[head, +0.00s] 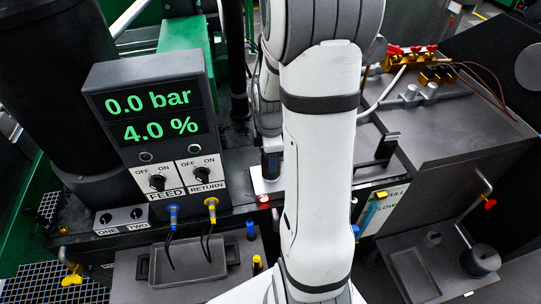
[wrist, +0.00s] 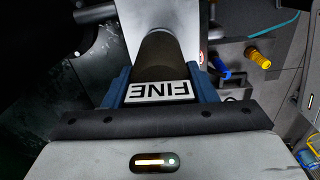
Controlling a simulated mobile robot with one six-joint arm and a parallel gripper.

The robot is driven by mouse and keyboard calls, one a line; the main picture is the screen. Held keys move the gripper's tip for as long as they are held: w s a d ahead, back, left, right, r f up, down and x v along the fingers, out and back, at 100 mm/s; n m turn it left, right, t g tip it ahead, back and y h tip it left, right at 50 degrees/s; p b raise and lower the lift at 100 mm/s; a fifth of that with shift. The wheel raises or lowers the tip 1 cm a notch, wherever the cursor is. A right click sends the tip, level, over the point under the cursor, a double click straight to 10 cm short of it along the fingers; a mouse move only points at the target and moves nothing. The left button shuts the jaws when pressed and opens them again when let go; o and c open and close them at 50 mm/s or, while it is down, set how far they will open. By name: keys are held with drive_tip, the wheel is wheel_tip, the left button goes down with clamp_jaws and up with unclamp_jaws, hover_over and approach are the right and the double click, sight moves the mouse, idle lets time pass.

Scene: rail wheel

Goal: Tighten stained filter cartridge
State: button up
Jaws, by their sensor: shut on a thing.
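The stained filter cartridge (wrist: 160,58) is a dark brownish cylinder in the wrist view. A white label reading FINE (wrist: 160,91), upside down in the picture, shows at its near side. My gripper (wrist: 162,80) has its blue fingers on either side of the cartridge and is shut on it. The cartridge's far end meets a pale plate (wrist: 183,22); the joint itself is not clear. In the head view my white arm hides most of the gripper, and a dark cylindrical part shows just left of the arm above the pale plate (head: 263,184).
A panel (head: 152,115) at left reads 0.0 bar and 4.0 %, with FEED and RETURN switches. Blue and yellow connectors (head: 211,205) sit below it. At right are a grey bench (head: 440,135) and a red-handled valve (head: 490,204).

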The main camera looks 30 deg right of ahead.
drive_tip(key=shift+s+f, duration=0.2)
drive_tip(key=shift+f, duration=0.05)
drive_tip(key=o, duration=0.7)
drive_tip(key=shift+c, duration=0.2)
drive_tip(key=o, duration=0.5)
drive_tip(key=shift+w+r, duration=0.1)
drive_tip(key=shift+c, duration=0.2)
drive_tip(key=shift+r, duration=0.1)
wheel_tip(320, 180, up, 8)
drive_tip(key=shift+f, duration=0.15)
